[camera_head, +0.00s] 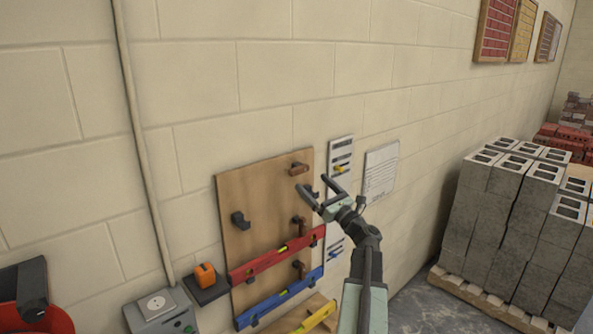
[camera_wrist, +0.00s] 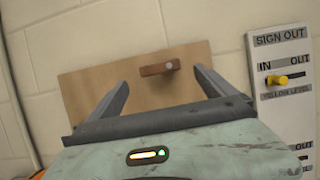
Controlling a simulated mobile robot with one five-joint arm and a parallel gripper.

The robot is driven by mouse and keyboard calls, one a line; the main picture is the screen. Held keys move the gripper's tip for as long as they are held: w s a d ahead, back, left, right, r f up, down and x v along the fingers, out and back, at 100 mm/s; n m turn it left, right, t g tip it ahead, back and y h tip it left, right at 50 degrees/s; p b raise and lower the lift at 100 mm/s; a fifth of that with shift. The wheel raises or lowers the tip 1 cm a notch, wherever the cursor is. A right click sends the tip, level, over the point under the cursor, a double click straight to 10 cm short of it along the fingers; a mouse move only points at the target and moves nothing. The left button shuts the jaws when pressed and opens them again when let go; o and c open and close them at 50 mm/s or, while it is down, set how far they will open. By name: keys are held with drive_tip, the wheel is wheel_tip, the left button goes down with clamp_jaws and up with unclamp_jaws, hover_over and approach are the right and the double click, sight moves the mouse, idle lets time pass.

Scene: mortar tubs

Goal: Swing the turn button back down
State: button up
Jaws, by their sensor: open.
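A brown wooden turn button (camera_head: 299,168) sits near the top right of the plywood board (camera_head: 262,180) and lies nearly level. In the wrist view the turn button (camera_wrist: 156,70) points left from a pale round pivot at its right end. My gripper (camera_head: 313,184) is open and empty, just below and in front of that button. In the wrist view its two fingers (camera_wrist: 160,80) stand either side of the button, apart from it. The top pair of dark hooks, one at left (camera_head: 240,220), holds no level.
A red level (camera_head: 275,257) and a blue level (camera_head: 280,299) hang lower on the board, with upright turn buttons (camera_head: 299,222) near their right ends. A sign-out board (camera_wrist: 282,100) with a yellow slider (camera_wrist: 285,79) is close on the right. Block stacks (camera_head: 510,220) stand farther right.

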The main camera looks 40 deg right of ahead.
sight(300, 173)
drive_tip(key=p+x, duration=0.3)
drive_tip(key=x, duration=0.5)
drive_tip(key=shift+c, duration=0.3)
drive_tip(key=shift+f, duration=0.1)
drive_tip(key=c, duration=1.3)
drive_tip(key=shift+d+f+n+y, duration=0.15)
drive_tip(key=shift+n+y, duration=0.45)
drive_tip(key=shift+n, duration=0.6)
drive_tip(key=shift+n+y, duration=0.6)
drive_tip(key=shift+n, duration=0.5)
